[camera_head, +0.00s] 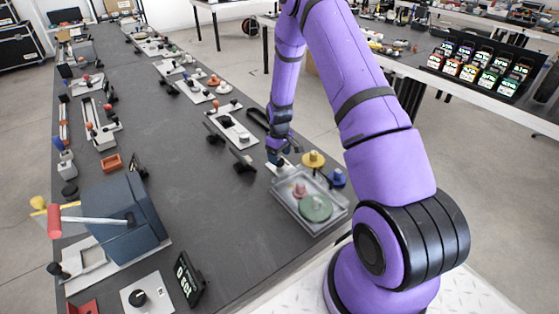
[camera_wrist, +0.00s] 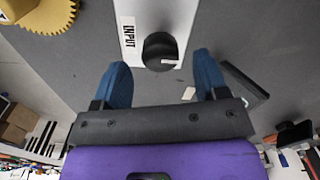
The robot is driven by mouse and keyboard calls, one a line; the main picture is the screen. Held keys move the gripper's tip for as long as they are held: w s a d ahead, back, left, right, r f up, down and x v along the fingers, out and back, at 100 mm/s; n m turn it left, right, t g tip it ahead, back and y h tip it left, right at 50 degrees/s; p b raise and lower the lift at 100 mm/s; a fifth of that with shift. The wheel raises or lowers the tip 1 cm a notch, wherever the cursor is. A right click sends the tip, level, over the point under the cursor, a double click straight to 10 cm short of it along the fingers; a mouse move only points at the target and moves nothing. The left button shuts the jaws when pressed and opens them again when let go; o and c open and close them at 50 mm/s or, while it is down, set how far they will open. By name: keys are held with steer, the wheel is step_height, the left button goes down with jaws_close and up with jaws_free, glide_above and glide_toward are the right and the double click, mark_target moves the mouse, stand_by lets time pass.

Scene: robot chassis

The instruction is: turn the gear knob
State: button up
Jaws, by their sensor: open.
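The gear knob (camera_wrist: 160,50) is a dark round knob on a white plate (camera_wrist: 132,12) marked "INPUT" in the wrist view. A small pale mark shows on its near edge. My gripper (camera_wrist: 163,75) is open, with one blue finger to each side of the knob's near edge. The knob lies mostly beyond the fingertips, and no contact shows. In the head view my gripper (camera_head: 278,158) is low over the table beside a clear box (camera_head: 290,208) with gears. The knob cannot be made out there behind the gripper.
A yellow gear (camera_wrist: 48,32) is at the wrist view's upper left; in the head view a yellow gear (camera_head: 313,160) and a blue one (camera_head: 337,178) stand by the box. Switch plates (camera_head: 232,125) lie further up the table. The table's middle (camera_head: 185,160) is mostly clear.

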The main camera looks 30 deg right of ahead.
steer(key=shift+f, duration=1.45)
steer(key=c, duration=0.9)
steer(key=shift+c, duration=0.2)
